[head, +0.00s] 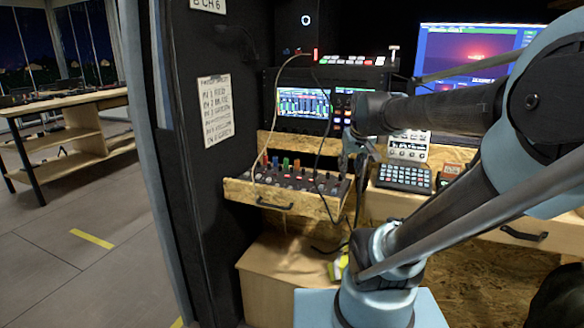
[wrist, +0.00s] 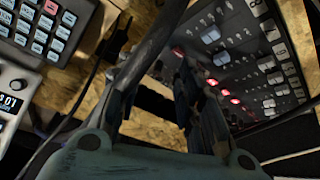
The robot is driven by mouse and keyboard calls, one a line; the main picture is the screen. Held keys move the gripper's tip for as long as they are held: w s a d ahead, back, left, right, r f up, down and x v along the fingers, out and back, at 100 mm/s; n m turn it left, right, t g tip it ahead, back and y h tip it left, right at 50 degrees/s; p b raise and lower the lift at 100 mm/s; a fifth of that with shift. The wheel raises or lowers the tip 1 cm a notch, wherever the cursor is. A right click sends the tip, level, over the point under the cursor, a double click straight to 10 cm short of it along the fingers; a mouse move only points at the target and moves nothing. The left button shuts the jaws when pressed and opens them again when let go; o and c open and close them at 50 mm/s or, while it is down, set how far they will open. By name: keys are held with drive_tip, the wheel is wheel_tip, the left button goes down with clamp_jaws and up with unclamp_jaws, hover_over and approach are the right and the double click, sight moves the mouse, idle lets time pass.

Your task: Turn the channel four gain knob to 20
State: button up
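A dark mixer panel (head: 318,187) with rows of knobs and coloured caps sits on the plywood shelf below the screens in the head view. It fills the right of the wrist view, tilted, with white-grey knobs and red lights (wrist: 222,85). Its labels are too small to read, so I cannot single out the channel four gain knob or its setting. My gripper (head: 358,160) is at the panel's right rear side in the head view. In the wrist view its dark fingers (wrist: 155,85) point towards the panel's near edge. I see nothing held, and contact is unclear.
A keypad (head: 404,178) lies on the plywood counter right of the mixer; its buttons show in the wrist view (wrist: 45,25). Thin cables (head: 322,150) hang over the mixer. A rack with a screen (head: 302,108) stands behind. The floor at left (head: 60,240) is open.

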drive_tip(key=w+a+r+n+g, duration=0.2)
drive_tip(key=w+a+r+n, duration=0.3)
drive_tip(key=w+a+r, duration=0.3)
wheel_tip(320, 180, up, 2)
drive_tip(key=n+g, duration=0.4)
drive_tip(key=n, duration=0.3)
hover_over(292, 170)
drive_tip(key=w, duration=0.1)
wheel_tip(292, 170, down, 16)
drive_tip(key=shift+f, duration=0.2)
drive_tip(key=shift+c, duration=0.6)
clamp_jaws()
